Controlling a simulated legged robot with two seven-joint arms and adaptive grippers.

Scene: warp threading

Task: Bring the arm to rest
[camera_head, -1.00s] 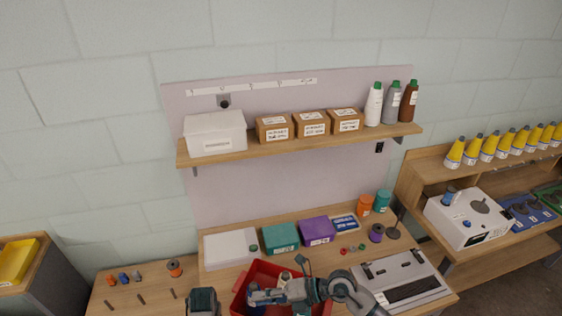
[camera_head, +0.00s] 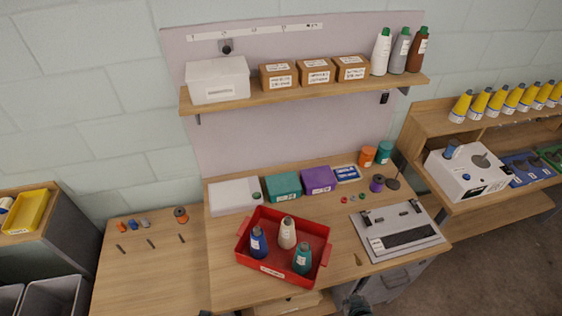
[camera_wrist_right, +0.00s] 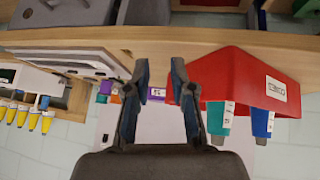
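My right gripper (camera_wrist_right: 158,98) is open and empty in the right wrist view, with its two dark fingers apart. That view is turned over, and the red tray (camera_wrist_right: 232,65) shows there to the right of the fingers, apart from them. In the head view, the tray (camera_head: 316,231) stands on the wooden bench and holds a blue cone (camera_head: 258,243), a white cone (camera_head: 287,233) and a teal cone (camera_head: 302,259), all upright. Only a small dark part of my right arm shows at the bottom edge, in front of the bench. My left gripper is not visible.
The bench (camera_head: 222,270) has a grey machine (camera_head: 397,230) right of the tray. A white box (camera_head: 234,196), teal box (camera_head: 283,186) and purple box (camera_head: 319,180) stand behind it. A shelf (camera_head: 300,90) hangs above. The left bench part is mostly clear.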

